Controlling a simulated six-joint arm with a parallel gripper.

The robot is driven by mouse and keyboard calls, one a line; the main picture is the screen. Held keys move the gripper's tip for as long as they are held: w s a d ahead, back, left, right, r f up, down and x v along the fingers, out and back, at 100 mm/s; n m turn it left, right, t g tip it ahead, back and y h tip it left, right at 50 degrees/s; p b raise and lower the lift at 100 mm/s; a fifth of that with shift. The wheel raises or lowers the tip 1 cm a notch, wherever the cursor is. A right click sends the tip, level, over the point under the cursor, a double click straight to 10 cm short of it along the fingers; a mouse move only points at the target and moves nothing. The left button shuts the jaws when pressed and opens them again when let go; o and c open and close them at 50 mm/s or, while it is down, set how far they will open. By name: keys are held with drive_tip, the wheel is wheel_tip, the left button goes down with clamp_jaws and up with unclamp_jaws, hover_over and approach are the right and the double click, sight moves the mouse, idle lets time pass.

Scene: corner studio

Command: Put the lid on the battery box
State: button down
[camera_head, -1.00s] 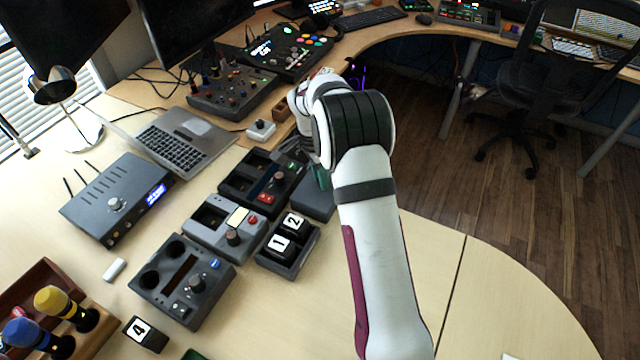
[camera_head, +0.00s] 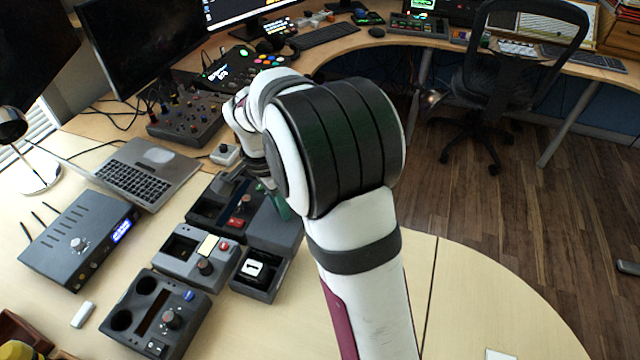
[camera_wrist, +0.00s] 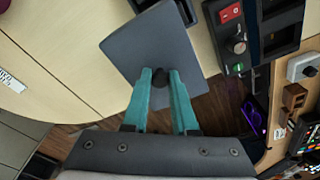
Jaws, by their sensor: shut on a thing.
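The lid is a flat dark grey square plate (camera_wrist: 150,42) with a round dark knob. My gripper (camera_wrist: 161,76) has its teal fingers shut on this knob in the wrist view. In the head view the lid (camera_head: 276,226) is partly hidden behind my arm, and the teal fingers (camera_head: 281,206) show at its far side. The battery box (camera_head: 254,292) is a small dark open tray holding a black block marked 1 (camera_head: 253,268). The lid overlaps the box's far part in the picture and appears above it.
Grey control modules (camera_head: 182,258) stand left of the box, with another at the front left (camera_head: 150,318). A dark module with a red switch (camera_head: 212,200) lies beyond, close to the lid. A router (camera_head: 80,240) and laptop (camera_head: 150,170) stand left. Table right of my arm is mostly clear.

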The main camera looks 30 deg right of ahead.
hover_over(254, 244)
drive_tip(key=shift+d+f, duration=0.1)
drive_tip(key=shift+f, duration=2.85)
drive_tip(key=shift+f, duration=0.6)
drive_tip(key=c, duration=1)
unclamp_jaws()
drive_tip(key=shift+r, duration=0.1)
wheel_tip(254, 244, up, 11)
drive_tip(key=a, duration=0.1)
drive_tip(key=shift+a, duration=0.2)
